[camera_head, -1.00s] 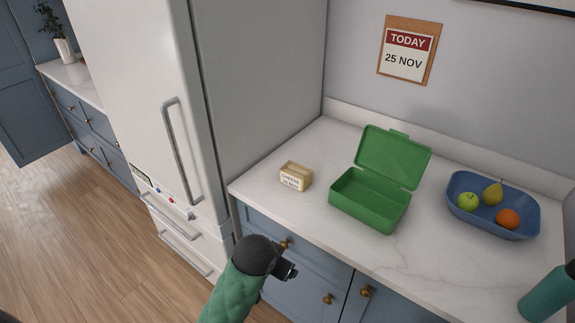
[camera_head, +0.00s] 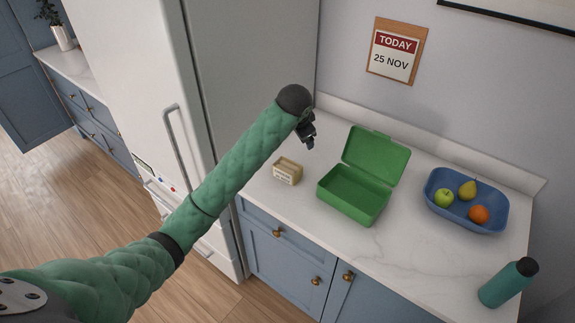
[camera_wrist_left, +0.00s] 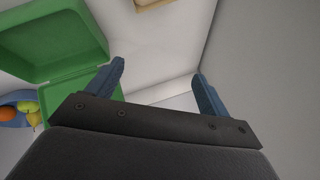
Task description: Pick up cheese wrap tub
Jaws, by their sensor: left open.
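The cheese wrap tub (camera_head: 287,172) is a small tan box with a white label, standing on the counter to the left of the open green lunch box (camera_head: 350,193). In the left wrist view a tan edge (camera_wrist_left: 152,3) shows at the top, probably the tub, mostly cut off. My left gripper (camera_head: 311,143) is above the counter, higher than the tub and a little to its right, touching nothing. In the left wrist view its two blue fingers (camera_wrist_left: 160,82) stand wide apart with nothing between them. My right gripper is not in view.
A blue bowl (camera_head: 433,203) with a green apple, a pear and an orange stands at the right. A teal bottle (camera_head: 507,284) stands at the front right. The tall fridge (camera_head: 160,80) borders the counter (camera_head: 400,250) on the left. The lunch box lid stands up.

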